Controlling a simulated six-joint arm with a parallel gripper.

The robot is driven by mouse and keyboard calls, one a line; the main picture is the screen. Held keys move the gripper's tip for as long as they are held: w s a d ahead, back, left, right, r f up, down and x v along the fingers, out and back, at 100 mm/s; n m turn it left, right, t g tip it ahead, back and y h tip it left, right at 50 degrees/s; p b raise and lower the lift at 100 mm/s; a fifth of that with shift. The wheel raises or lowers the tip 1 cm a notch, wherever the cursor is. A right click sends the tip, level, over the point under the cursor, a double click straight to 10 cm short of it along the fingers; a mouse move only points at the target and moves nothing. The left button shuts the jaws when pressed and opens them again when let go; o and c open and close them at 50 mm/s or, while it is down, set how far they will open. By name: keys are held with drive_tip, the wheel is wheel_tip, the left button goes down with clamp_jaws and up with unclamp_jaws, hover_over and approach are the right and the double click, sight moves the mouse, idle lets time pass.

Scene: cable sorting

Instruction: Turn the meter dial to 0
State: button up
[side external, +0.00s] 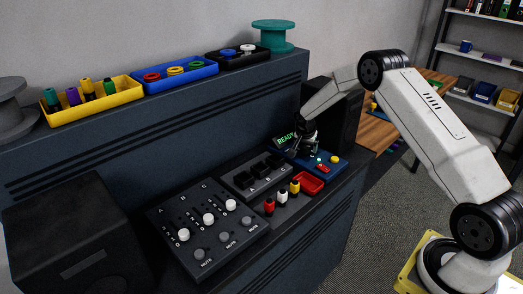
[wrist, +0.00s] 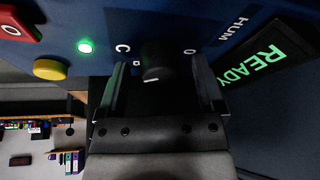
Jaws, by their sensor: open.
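The meter is a blue panel (side external: 346,170) at the right end of the console in the side view, with a lit green READY display (side external: 286,141). In the wrist view its dial (wrist: 155,57) is a black round knob with a short white mark on its lower edge. A "C" is printed left of the dial and a "0" or "O" right of it. My gripper (side external: 308,152) is over the panel and hides the dial in the side view. In the wrist view my open gripper (wrist: 161,72) has one finger on each side of the dial, with visible gaps.
A green light (wrist: 85,46), a yellow button (wrist: 50,68) and a red switch (wrist: 20,22) sit beside the dial. Red, white and yellow plugs (side external: 282,196), a red tray (side external: 308,183) and a slider panel (side external: 207,229) are nearby on the console.

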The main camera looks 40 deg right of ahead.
clamp_jaws()
drive_tip(key=shift+n, duration=0.6)
drive_tip(key=shift+n+t+y, duration=0.7)
drive_tip(key=shift+n+t, duration=0.1)
drive_tip(key=shift+n, duration=1.2)
drive_tip(key=shift+d+n+t+y, duration=0.15)
drive_tip(key=shift+n+y, duration=0.3)
drive_tip(key=shift+n, duration=0.8)
drive_tip(key=shift+a+n+t+y, duration=0.1)
drive_tip(key=shift+n+t+y, duration=0.25)
drive_tip(key=shift+n, duration=0.9)
drive_tip(key=shift+d+n+y, duration=0.1)
drive_tip(key=shift+n+y, duration=1)
drive_tip(key=shift+n, duration=1.4)
drive_tip(key=n+y, duration=0.1)
drive_tip(key=n, duration=0.1)
drive_tip(key=n+g, duration=0.1)
drive_tip(key=n, duration=0.1)
drive_tip(key=shift+d+n+y, duration=0.1)
drive_tip(key=shift+n+y, duration=0.3)
